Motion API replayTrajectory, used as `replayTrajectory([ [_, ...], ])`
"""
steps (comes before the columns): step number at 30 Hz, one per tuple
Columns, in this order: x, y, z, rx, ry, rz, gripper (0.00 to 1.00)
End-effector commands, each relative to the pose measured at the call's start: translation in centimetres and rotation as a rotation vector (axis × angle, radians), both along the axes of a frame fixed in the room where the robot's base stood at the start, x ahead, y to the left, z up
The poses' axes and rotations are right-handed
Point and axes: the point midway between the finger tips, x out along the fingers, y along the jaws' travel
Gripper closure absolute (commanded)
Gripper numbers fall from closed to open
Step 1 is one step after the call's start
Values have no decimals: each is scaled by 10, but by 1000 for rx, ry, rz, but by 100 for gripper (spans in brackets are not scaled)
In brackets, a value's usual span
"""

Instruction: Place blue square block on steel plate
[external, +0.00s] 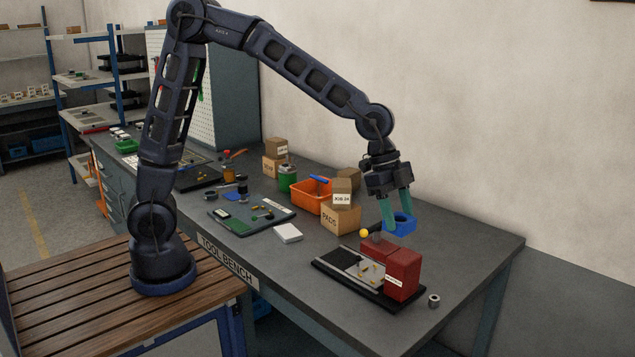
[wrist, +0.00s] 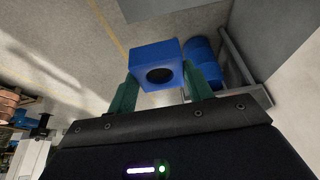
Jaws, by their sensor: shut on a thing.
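The blue square block (external: 402,229) is held in the air above the right part of the bench, over the dark red blocks. In the wrist view the blue block (wrist: 150,56) shows a flat face with a dark round hole. My gripper (external: 396,213) points down with its green fingers shut on two sides of the block; both fingers also show in the wrist view (wrist: 158,84). A pale grey metal plate (external: 361,279), likely the steel plate, lies on a black base below and left of the block. Small brass-coloured pieces lie on it.
Dark red blocks (external: 404,273) stand right beside the plate, with a yellow ball (external: 364,233) behind. Cardboard boxes (external: 340,219) and an orange bin (external: 311,195) stand further left. A small metal ring (external: 434,300) lies near the right edge. The bench's right end is mostly clear.

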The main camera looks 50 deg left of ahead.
Motion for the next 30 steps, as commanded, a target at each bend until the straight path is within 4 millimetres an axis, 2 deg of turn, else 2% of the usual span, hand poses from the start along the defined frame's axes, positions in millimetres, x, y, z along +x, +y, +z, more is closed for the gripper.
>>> replayTrajectory([
  [8,48,67,-1,1,0,7,79],
  [18,100,175,-3,0,-2,5,79],
  [24,120,246,-3,0,-2,3,79],
  [30,130,317,-3,0,0,2,79],
])
